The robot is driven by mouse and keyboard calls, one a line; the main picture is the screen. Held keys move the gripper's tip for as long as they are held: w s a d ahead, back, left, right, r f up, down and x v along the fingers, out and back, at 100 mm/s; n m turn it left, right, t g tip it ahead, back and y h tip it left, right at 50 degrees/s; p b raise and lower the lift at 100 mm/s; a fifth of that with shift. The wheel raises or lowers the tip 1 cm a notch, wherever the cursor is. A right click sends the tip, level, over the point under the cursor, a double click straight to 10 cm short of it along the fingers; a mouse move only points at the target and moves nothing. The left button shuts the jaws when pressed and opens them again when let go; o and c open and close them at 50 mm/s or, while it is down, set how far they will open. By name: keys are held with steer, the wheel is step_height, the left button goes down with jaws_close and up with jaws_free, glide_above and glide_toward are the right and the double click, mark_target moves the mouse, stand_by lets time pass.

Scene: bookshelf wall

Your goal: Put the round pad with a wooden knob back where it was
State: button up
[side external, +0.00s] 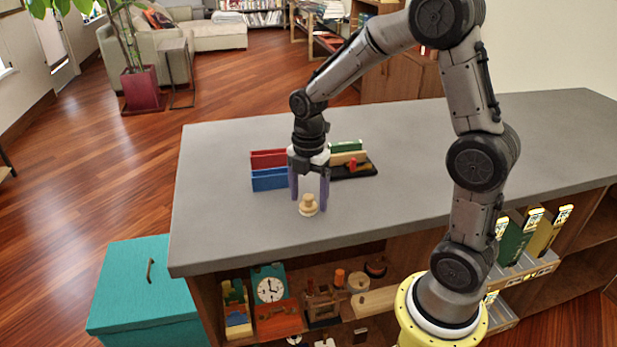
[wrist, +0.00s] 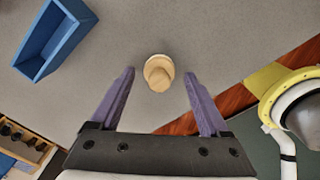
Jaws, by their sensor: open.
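The round pad with a wooden knob (side external: 308,208) stands upright on the grey counter, near its front edge. It is pale tan, with a round base and a smaller knob on top. In the wrist view the pad (wrist: 158,73) lies between the tips of my fingers, with a gap on both sides. My gripper (side external: 309,200) points down over it, with its purple fingers open and empty. In the wrist view the gripper (wrist: 160,73) is also spread wide. I cannot tell exactly how high the fingertips are above the counter.
A blue open box (side external: 270,180) and a red one (side external: 268,158) stand behind left of the pad. A black tray (side external: 358,170) with a red piece is behind right. The grey counter (side external: 225,215) is clear at left. Shelves below hold a toy clock (side external: 269,289) and wooden toys.

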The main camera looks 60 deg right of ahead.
mark_target(308, 196)
step_height(308, 196, up, 11)
steer(key=s+a+m+t, duration=0.2)
steer(key=s+a+m, duration=0.1)
steer(key=s+m, duration=0.5)
steer(key=s+a+r+m+t, duration=0.1)
steer(key=s+a+m+t, duration=0.2)
steer(key=s+m, duration=0.6)
steer(key=shift+a+r+m+t, duration=0.3)
steer(key=shift+a+m, duration=0.2)
steer(key=shift+a, duration=0.05)
stand_by(1.0)
